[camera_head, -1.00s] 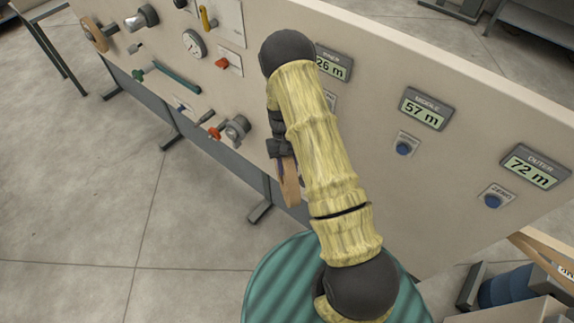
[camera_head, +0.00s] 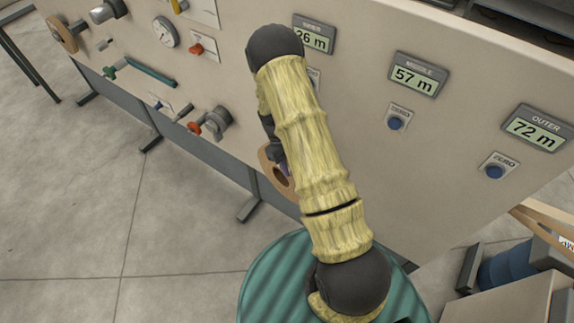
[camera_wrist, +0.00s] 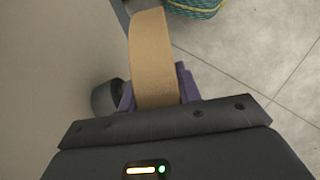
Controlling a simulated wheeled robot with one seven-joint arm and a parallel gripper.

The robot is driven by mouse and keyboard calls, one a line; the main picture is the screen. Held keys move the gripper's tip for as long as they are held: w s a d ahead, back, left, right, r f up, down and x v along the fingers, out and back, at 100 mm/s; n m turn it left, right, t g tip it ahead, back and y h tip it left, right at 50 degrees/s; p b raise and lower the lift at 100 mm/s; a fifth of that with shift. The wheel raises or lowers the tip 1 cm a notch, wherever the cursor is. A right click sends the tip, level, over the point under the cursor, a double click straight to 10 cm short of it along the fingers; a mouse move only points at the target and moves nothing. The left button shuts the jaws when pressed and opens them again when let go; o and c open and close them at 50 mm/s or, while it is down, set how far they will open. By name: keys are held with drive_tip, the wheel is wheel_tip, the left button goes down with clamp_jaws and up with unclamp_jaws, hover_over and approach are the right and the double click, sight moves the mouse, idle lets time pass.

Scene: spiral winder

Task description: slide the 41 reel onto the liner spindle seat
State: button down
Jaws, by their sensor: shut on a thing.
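My gripper (camera_wrist: 157,88) has purple fingers shut on a tan reel (camera_wrist: 152,50), seen edge-on in the wrist view. In the head view the reel (camera_head: 276,171) shows part of its face and dark hole beside the panel, partly behind my arm. No number is readable on it. A grey cylinder (camera_wrist: 106,97) sticks out from the panel just left of the fingers in the wrist view. In the head view a grey metal spindle with a red lever (camera_head: 212,122) is left of the reel, apart from it. I cannot tell which fitting is the liner spindle seat.
The beige panel (camera_head: 350,110) carries a gauge (camera_head: 165,32), a green bar (camera_head: 150,74) and several length displays. Another tan ring (camera_head: 62,34) sits at its far left. Boxes (camera_head: 505,298) stand at lower right.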

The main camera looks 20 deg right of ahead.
drive_tip(key=w+d, duration=0.1)
drive_tip(key=d, duration=0.1)
drive_tip(key=w+d+n, duration=0.1)
drive_tip(key=d, duration=0.1)
drive_tip(key=w+d+n+b, duration=0.1)
drive_tip(key=d, duration=0.1)
drive_tip(key=shift+w+d+f+t+h, duration=0.15)
drive_tip(key=shift+f+t+h, duration=0.15)
drive_tip(key=shift+f+h, duration=0.1)
drive_tip(key=shift+d+r, duration=0.1)
drive_tip(key=shift+w, duration=0.1)
drive_tip(key=shift+s+a, duration=0.4)
drive_tip(key=shift+a, duration=0.25)
drive_tip(key=shift+s+a, duration=0.8)
drive_tip(key=s+a+r+p, duration=0.1)
drive_tip(key=s+a, duration=0.9)
drive_tip(key=a, duration=0.4)
drive_tip(key=shift+s+a, duration=0.2)
drive_tip(key=shift+s, duration=0.05)
